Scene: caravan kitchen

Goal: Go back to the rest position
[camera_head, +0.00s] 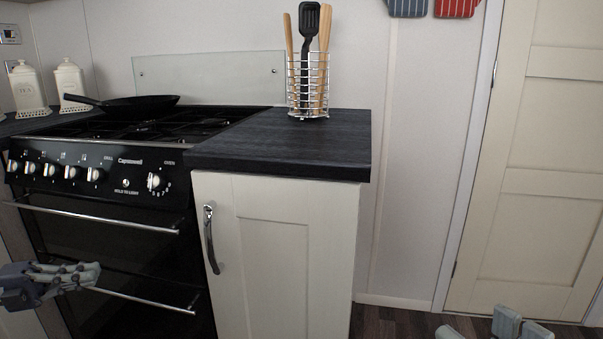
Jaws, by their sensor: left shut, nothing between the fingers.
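My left gripper (88,273) comes in at the lower left, in front of the black oven's lower door. Its fingers are together with nothing between them. Part of my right gripper (500,326) shows at the bottom edge on the right, over the floor near the door. Most of it is cut off by the frame, so its jaws cannot be judged.
The black oven (95,232) has two horizontal door handles close to my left gripper. A white cabinet (285,255) with a dark worktop (290,150) stands beside it. A utensil rack (308,85) and a pan (135,104) are on top. A cream door (535,160) is at right.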

